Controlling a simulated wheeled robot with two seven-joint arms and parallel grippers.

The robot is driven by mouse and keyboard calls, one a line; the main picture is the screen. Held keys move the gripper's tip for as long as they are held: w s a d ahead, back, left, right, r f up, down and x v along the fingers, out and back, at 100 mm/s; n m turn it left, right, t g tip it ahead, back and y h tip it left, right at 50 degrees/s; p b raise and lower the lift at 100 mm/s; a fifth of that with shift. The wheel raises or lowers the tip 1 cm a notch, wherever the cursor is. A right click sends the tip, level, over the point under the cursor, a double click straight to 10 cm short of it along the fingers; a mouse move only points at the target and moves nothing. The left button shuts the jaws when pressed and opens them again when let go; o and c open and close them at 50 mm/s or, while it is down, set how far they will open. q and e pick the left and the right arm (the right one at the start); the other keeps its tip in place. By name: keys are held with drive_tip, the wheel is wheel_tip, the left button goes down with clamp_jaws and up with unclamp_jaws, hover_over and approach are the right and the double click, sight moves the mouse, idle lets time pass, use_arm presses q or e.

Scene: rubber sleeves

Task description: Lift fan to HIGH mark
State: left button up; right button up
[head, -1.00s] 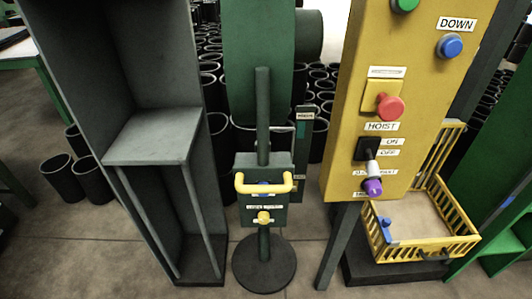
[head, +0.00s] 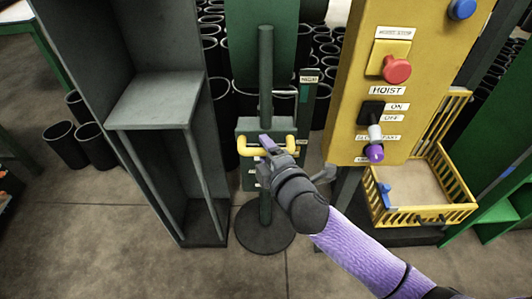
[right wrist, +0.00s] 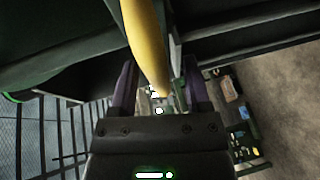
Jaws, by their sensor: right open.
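A dark green box with a yellow bar handle (head: 246,148) sits on a green upright post (head: 265,75) with a round base (head: 264,232). Beside the post stands a narrow dark strip (head: 307,95) with a small white label (head: 309,76) at its top; its print is too small to read. In the right wrist view the yellow handle (right wrist: 145,45) runs between the open fingers (right wrist: 160,90); contact cannot be told. My left gripper is out of view.
A yellow HOIST panel (head: 350,140) with a red button (head: 397,69) and a purple-tipped switch (head: 375,152) stands to the right. A yellow basket (head: 425,214) is below it. A grey shelf frame (head: 150,95) stands close on the left. Black sleeves (head: 66,147) stand on the floor.

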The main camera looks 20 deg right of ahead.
drive_tip(key=shift+w, duration=0.15)
clamp_jaws()
drive_tip(key=shift+f, duration=0.1)
idle(1.3)
